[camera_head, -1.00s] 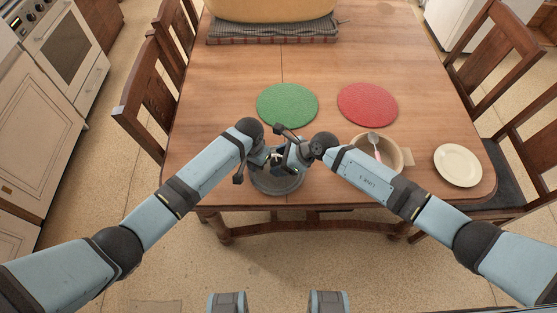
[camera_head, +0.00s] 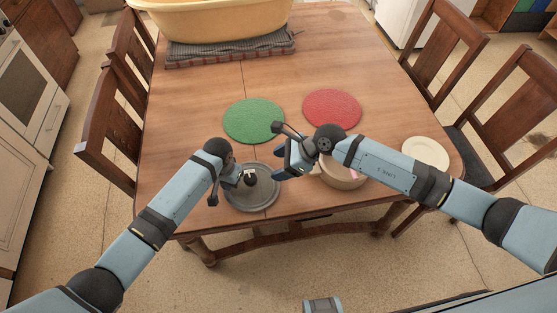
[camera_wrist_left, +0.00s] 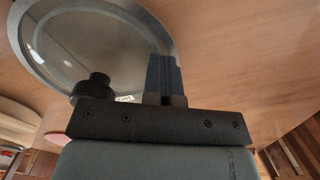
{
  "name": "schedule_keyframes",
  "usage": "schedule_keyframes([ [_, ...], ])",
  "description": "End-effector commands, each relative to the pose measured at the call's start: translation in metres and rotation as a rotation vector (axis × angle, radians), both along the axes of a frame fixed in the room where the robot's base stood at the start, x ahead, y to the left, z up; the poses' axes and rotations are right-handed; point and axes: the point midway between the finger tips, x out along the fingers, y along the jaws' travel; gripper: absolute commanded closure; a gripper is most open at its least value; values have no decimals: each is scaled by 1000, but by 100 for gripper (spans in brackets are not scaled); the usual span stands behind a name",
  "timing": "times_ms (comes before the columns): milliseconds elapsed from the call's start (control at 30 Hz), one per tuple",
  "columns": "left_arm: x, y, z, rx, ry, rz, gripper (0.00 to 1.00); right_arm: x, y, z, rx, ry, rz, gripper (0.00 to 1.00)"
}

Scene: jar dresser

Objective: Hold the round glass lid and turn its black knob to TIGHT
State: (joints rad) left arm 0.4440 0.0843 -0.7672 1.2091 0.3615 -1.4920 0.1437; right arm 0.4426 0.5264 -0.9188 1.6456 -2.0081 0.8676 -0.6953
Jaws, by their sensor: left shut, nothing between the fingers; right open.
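The round glass lid (camera_head: 263,197) with a grey rim lies near the table's front edge; it also shows in the left wrist view (camera_wrist_left: 75,50). Its black knob (camera_head: 250,179) stands up from it and is seen large in the left wrist view (camera_wrist_left: 92,88). A small white label (camera_wrist_left: 124,98) by the knob is partly hidden, and I cannot read it surely. My left gripper (camera_head: 241,177) is shut and empty, over the lid's left part beside the knob; its fingers (camera_wrist_left: 163,77) show together in the wrist view. My right gripper (camera_head: 283,160) is open and empty, right of the lid and apart from it.
A bowl (camera_head: 343,179) stands right of the lid, partly under my right arm. A white plate (camera_head: 427,152) is further right. A green mat (camera_head: 253,120) and a red mat (camera_head: 331,110) lie behind. A yellow tub (camera_head: 210,20) stands at the back.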

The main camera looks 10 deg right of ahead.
Motion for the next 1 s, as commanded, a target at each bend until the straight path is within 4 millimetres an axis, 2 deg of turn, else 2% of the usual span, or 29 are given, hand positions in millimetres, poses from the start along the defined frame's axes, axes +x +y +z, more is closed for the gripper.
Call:
schedule_keyframes([
  [233, -2, 0, 1, 2, 5, 0, 100, 0, 0, 4, 0, 0, 0, 31],
  [833, 0, 0, 47, 1, 1, 0, 100, 0, 0, 52, 0, 0, 0, 31],
  [1000, 0, 0, 51, 1, 1, 0, 100, 0, 0, 57, 0, 0, 0, 31],
])
